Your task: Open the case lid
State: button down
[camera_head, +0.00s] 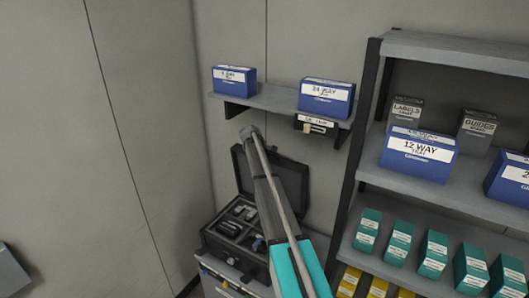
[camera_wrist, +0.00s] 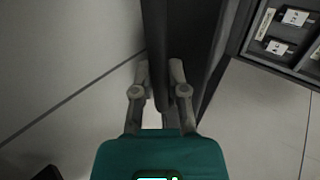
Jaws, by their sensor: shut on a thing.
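The dark case (camera_head: 236,238) sits open on a cabinet, with compartments and small items showing inside. Its lid (camera_head: 291,184) stands raised and roughly upright at the back, partly covered by my arm. In the wrist view, my gripper (camera_wrist: 160,70) is shut on the edge of the dark lid (camera_wrist: 205,50), one finger on each side. In the head view I cannot make out the fingertips or their contact with the lid.
A wall shelf (camera_head: 268,97) with blue boxes hangs above the case. A shelving rack (camera_head: 440,194) with blue, teal and yellow boxes stands close on the right.

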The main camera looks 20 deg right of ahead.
dwell(0.3)
jog(key=c, duration=0.6)
grip_release()
jog(key=shift+a, duration=0.1)
jog(key=shift+c, duration=0.2)
jog(key=shift+s+f, duration=0.1)
jog(key=shift+s, duration=0.05)
jog(key=s+a+f+m+g+y+b, duration=0.1)
jog(key=s+a+f+b, duration=0.7)
jog(key=s, duration=0.9)
jog(key=s+a+f+m+g+y+b, duration=0.2)
jog(key=s+a+f+b, duration=0.6)
jog(key=s, duration=0.8)
jog(key=s+a+f+m+g+y+b, duration=0.1)
jog(key=s+a+f+m+y+b, duration=0.2)
jog(key=s+a+f+b, duration=0.6)
jog(key=s+a+f+m, duration=0.1)
jog(key=s+a+f, duration=0.3)
jog(key=s, duration=0.4)
jog(key=shift+s+f+g+y, duration=0.15)
jog(key=shift+s+g+y, duration=0.15)
jog(key=shift+g+y, duration=0.1)
